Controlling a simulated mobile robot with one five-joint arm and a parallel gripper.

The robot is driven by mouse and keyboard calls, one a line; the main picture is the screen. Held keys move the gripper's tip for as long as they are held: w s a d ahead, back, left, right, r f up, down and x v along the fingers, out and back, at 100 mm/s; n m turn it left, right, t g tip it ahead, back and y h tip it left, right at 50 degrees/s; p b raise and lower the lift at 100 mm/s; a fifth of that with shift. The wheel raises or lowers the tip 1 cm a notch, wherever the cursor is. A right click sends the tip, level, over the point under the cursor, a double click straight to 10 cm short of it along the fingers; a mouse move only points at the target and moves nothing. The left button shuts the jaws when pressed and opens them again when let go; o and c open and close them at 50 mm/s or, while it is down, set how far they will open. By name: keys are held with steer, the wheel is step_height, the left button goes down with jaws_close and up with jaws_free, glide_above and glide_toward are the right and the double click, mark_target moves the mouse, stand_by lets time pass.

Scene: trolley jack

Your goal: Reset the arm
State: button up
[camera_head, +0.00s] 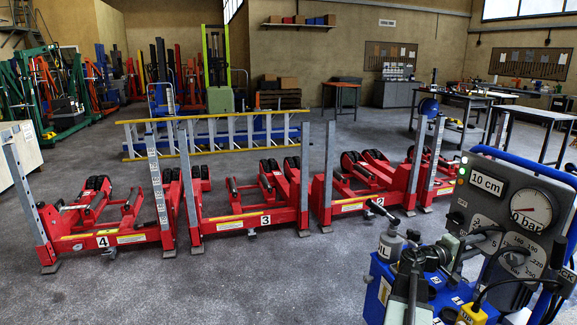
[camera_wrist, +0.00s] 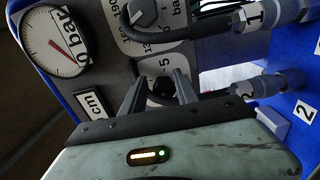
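My gripper (camera_wrist: 160,88) is open in the wrist view, its two grey fingers spread apart. A round black knob (camera_wrist: 162,90) on the control panel shows between the fingers; I cannot tell whether they touch it. A small green light glows on my gripper's body. In the head view my arm rises from the bottom edge at the lower right, in front of the grey control panel (camera_head: 488,215). The fingertips are hard to make out there. The panel has a pressure gauge (camera_head: 531,209) reading 0 bar and a display (camera_head: 487,183) reading 10 cm.
The panel sits on a blue unit (camera_head: 385,275) with a bottle marked OIL (camera_head: 391,243), cables and a yellow-black UP control (camera_head: 472,314). Hose couplings (camera_wrist: 262,86) stand close right of the fingers. Red lifting stands (camera_head: 110,238) line the middle floor. Open floor lies at front left.

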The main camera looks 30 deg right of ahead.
steer(key=w+a+f+n+t, duration=0.1)
steer(key=w+a+n+t, duration=0.15)
steer(key=w+a, duration=0.7)
steer(key=w+a+f+n+t, duration=0.1)
steer(key=w+a+t, duration=0.4)
steer(key=w, duration=0.8)
steer(key=w+a+f+t+y, duration=0.1)
steer(key=w+a+f+y, duration=0.15)
steer(key=w+a, duration=0.45)
steer(key=w+a+f+y, duration=0.2)
steer(key=w+a+f, duration=0.15)
steer(key=a, duration=0.85)
steer(key=a+f+y, duration=0.3)
steer(key=a+f, duration=0.3)
steer(key=a, duration=0.6)
steer(key=a+f+y, duration=0.4)
steer(key=a+f, duration=0.1)
steer(key=a, duration=0.7)
steer(key=s+a+f+g+y, duration=0.2)
steer(key=s+a+y, duration=0.15)
steer(key=a, duration=0.35)
steer(key=s+a+f+g+y, duration=0.2)
steer(key=s+a+f, duration=0.15)
steer(key=a, duration=0.35)
step_height(320, 180, up, 28)
steer(key=s+p, duration=0.1)
steer(key=p, duration=2.6)
steer(key=shift+s, duration=0.15)
